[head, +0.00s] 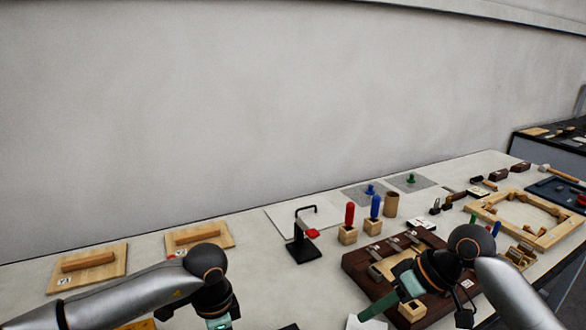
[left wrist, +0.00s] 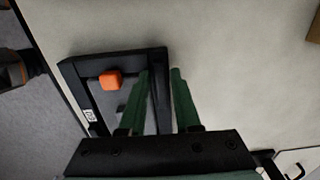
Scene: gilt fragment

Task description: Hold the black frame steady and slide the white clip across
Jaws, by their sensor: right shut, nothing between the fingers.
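The black frame (left wrist: 72,72) lies on the pale table in the left wrist view, near the table's left edge. A small orange block (left wrist: 111,79) and a small grey piece sit inside it. No clearly white clip shows. My left gripper (left wrist: 162,72) has its two green fingers apart, with the frame's right rail between them in the picture. Whether they press on the rail cannot be told. In the head view my left gripper is mostly cut off at the bottom edge. My right gripper (head: 370,311) is shut and empty, low over the table's front, left of a dark brown board.
The dark brown board (head: 352,262) carries several fittings. A black stand (head: 302,250) with a red part is at centre, near red-handled (head: 350,214) and blue-handled (head: 375,207) tools in wooden blocks. Wooden floats (head: 88,264) lie at the left. A wooden frame (head: 545,239) lies at right.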

